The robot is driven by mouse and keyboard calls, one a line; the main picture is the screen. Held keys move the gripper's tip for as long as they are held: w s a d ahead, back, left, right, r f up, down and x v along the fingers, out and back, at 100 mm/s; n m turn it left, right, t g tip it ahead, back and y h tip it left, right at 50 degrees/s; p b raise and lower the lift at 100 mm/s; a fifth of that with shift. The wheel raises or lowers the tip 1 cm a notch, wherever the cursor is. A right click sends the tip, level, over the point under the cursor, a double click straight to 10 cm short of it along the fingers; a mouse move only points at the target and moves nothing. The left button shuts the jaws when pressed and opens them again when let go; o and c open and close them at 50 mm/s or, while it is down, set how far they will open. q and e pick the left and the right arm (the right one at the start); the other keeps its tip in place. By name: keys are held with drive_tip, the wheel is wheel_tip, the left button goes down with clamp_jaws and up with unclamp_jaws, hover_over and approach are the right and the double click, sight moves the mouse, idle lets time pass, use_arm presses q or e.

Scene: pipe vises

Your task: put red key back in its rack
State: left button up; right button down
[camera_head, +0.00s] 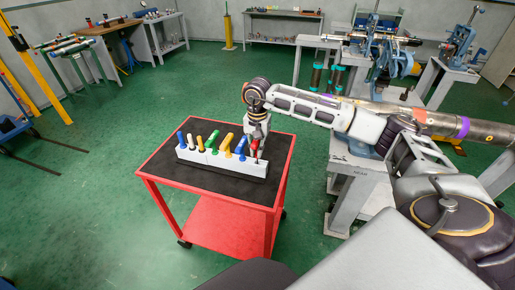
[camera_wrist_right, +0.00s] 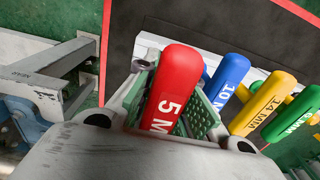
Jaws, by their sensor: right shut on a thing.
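The red key (camera_head: 255,145), marked 5 M, is at the right end of the white rack (camera_head: 222,164). My right gripper (camera_head: 257,133) is above that end and shut on the red key's handle. In the right wrist view the red key (camera_wrist_right: 172,92) stands between the green-padded fingers of my right gripper (camera_wrist_right: 175,105). The key looks roughly upright over the rack. I cannot tell whether its lower end is inside a hole. My left gripper is not in view.
Several other keys stand in the rack, with a blue key (camera_wrist_right: 227,80) and a yellow key (camera_wrist_right: 263,102) nearest. The rack rests on a red cart (camera_head: 278,195) with a black top. A grey vise stand (camera_head: 350,200) is to the right, beneath my right arm.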

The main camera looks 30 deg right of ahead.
drive_tip(key=shift+f+b, duration=0.3)
drive_tip(key=shift+f, duration=0.15)
idle(0.6)
drive_tip(key=shift+f+b, duration=1.15)
drive_tip(key=shift+f, duration=0.5)
idle(2.2)
drive_tip(key=shift+s+a+f, duration=0.1)
drive_tip(key=shift+f, duration=0.15)
idle(1.2)
drive_tip(key=c, duration=1.4)
unclamp_jaws()
drive_tip(key=shift+c, duration=0.2)
drive_tip(key=shift+r, duration=0.2)
drive_tip(key=shift+r, duration=3.85)
